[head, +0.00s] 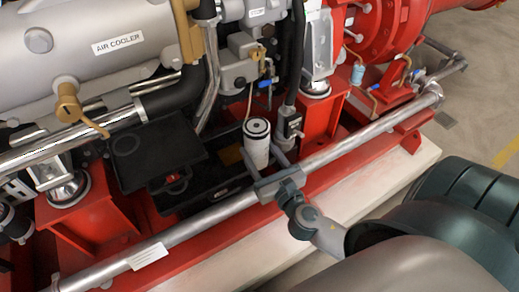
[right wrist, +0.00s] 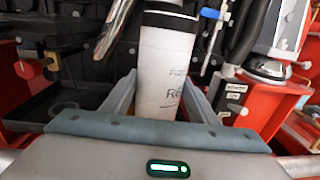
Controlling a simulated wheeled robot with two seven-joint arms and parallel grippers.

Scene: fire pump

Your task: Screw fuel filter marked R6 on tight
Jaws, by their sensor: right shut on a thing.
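The white fuel filter (head: 257,146) stands upright among the engine parts, with a dark top end. In the right wrist view the filter (right wrist: 166,62) shows handwritten marking that seems to begin with R; the rest is cut off by my gripper. My right gripper (head: 262,160) reaches over the silver rail and is shut on the filter, one finger on each side. In the right wrist view my gripper (right wrist: 161,84) holds the filter's lower visible part. The filter's upper joint is hard to make out. My left gripper is not in view.
A silver rail pipe (head: 350,138) runs diagonally in front of the filter. A black box (head: 155,152) sits left of it. A black hose (head: 296,50) and a blue-handled valve (head: 268,83) are close behind. Red frame supports (head: 311,120) stand to the right.

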